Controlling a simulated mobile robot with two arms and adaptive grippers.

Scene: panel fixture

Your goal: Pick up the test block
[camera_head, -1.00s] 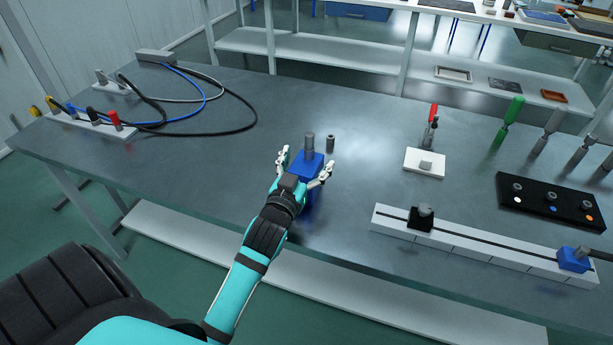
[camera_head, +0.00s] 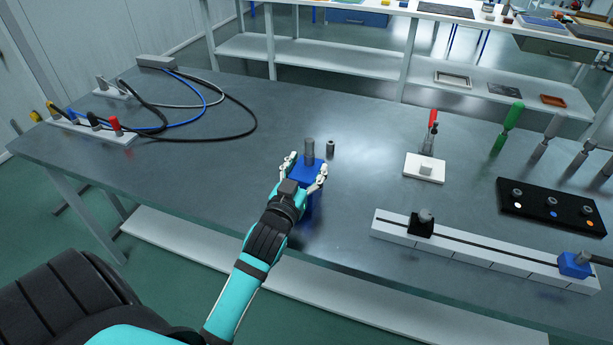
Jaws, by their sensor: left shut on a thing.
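The test block is most likely the blue block (camera_head: 309,174) with a grey cylindrical post (camera_head: 309,152) on top, near the middle of the head view. My left gripper (camera_head: 306,172) is shut on it, with one white finger on each side. The block appears upright, and the gripper's palm hides part of its near side. I cannot clearly tell whether its base is touching the table. My right gripper is not in view.
A small dark cylinder (camera_head: 330,149) stands just behind the block. A white rail (camera_head: 480,254) with a black slider and a blue block lies at right. A white base with a red-handled clamp (camera_head: 432,132), a black panel (camera_head: 550,205) and cabled connectors (camera_head: 115,124) also occupy the table (camera_head: 240,170).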

